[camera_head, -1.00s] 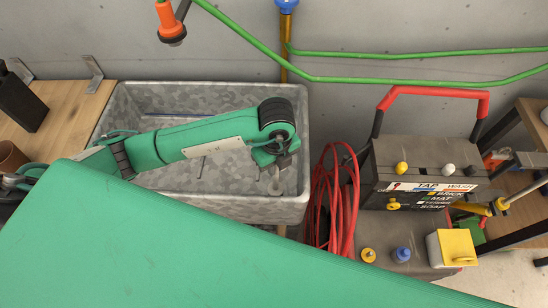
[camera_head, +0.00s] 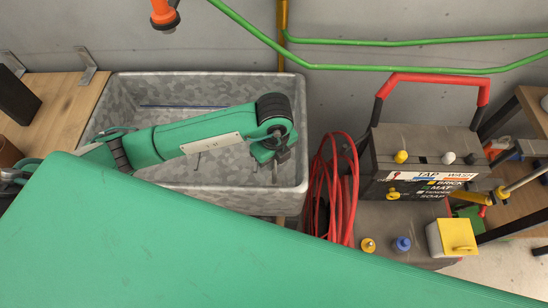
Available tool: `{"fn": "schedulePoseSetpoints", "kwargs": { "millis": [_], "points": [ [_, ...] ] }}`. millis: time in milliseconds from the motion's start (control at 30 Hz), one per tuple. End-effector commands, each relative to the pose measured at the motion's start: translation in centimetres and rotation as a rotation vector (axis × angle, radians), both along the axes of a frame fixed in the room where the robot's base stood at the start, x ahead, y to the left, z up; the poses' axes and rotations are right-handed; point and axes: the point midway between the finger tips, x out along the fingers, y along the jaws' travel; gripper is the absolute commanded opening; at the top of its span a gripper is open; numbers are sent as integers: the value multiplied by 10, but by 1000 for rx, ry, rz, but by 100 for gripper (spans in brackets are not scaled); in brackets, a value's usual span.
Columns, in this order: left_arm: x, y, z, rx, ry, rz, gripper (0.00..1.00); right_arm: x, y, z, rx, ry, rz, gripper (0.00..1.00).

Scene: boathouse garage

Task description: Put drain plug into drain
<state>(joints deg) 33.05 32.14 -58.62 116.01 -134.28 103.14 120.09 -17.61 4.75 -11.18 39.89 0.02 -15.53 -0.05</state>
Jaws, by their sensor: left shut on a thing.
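The grey galvanised sink (camera_head: 95,110) stands against the wall at left centre. My left arm reaches across it from the left. My left gripper (camera_head: 275,166) points down inside the basin near its right wall. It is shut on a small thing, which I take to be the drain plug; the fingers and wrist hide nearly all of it. I cannot make out the drain in the basin floor, nor how far the fingertips are from the floor. My right gripper is not in view.
A blue rod (camera_head: 180,106) lies along the sink's back. Right of the sink are a coiled red hose (camera_head: 322,200) and a grey washer unit (camera_head: 420,150) with a red handle. A green hose (camera_head: 400,70) crosses the wall. An orange-tipped nozzle (camera_head: 163,14) hangs above.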

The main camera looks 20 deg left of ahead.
Motion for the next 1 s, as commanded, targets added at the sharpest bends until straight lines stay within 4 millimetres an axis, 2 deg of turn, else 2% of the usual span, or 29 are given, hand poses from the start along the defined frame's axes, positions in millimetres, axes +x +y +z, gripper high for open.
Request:
{"fn": "schedulePoseSetpoints", "kwargs": {
  "millis": [167, 600, 867, 900, 1000],
  "points": [
    [0, 0, -6, -1, -1, 0, 0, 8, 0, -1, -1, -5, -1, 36],
    [0, 0, -7, -1, -1, 0, 0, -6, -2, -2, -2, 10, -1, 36],
    [0, 0, -12, -1, -1, 0, 0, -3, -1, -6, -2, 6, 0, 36],
    [0, 0, -11, -1, -1, 0, 21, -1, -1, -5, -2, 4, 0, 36],
    [0, 0, -11, -1, -1, 0, 41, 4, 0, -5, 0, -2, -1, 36]
  ]
}}
